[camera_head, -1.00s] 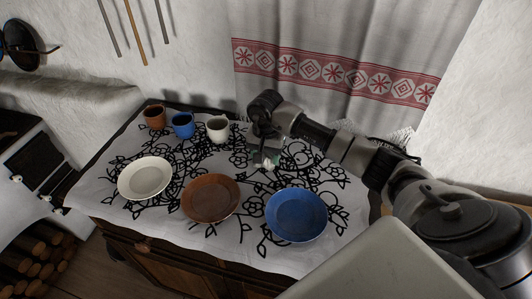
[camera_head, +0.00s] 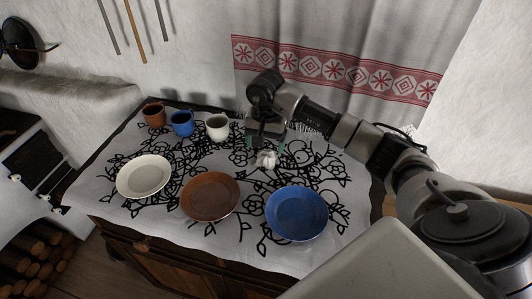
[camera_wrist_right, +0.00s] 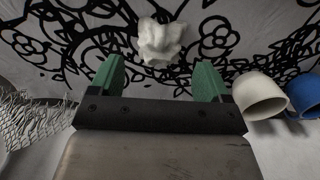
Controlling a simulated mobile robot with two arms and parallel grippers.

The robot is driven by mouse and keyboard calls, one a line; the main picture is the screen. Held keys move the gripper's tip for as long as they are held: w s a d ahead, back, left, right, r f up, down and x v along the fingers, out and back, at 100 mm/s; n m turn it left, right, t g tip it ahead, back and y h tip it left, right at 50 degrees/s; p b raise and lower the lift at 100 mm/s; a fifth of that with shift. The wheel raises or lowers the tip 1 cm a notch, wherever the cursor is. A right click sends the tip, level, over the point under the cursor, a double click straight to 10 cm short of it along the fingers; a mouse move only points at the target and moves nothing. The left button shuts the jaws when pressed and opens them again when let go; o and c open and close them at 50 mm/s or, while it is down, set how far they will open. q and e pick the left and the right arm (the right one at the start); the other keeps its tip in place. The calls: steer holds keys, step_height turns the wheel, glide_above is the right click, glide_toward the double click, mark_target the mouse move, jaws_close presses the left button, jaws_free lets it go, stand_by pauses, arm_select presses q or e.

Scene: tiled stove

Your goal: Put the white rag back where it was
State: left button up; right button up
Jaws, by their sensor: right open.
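The white rag (camera_head: 266,160) is a small crumpled bundle lying on the patterned tablecloth, behind the gap between the brown and blue plates. It also shows in the right wrist view (camera_wrist_right: 161,42), just beyond and between the green fingertips. My right gripper (camera_head: 264,147) is open, pointing down over the rag. Its two green fingers (camera_wrist_right: 160,80) are spread wide with nothing between them. I cannot tell in the head view whether the fingertips touch the cloth. My left gripper is not in view.
A white plate (camera_head: 144,176), a brown plate (camera_head: 210,197) and a blue plate (camera_head: 297,214) stand along the front. A brown cup (camera_head: 154,116), a blue cup (camera_head: 182,123) and a white cup (camera_head: 217,128) stand behind. A curtain (camera_head: 345,50) hangs behind the table.

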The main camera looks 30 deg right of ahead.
mark_target(266, 153)
step_height(266, 153, up, 8)
steer(key=b, duration=0.1)
steer(key=shift+f, duration=0.15)
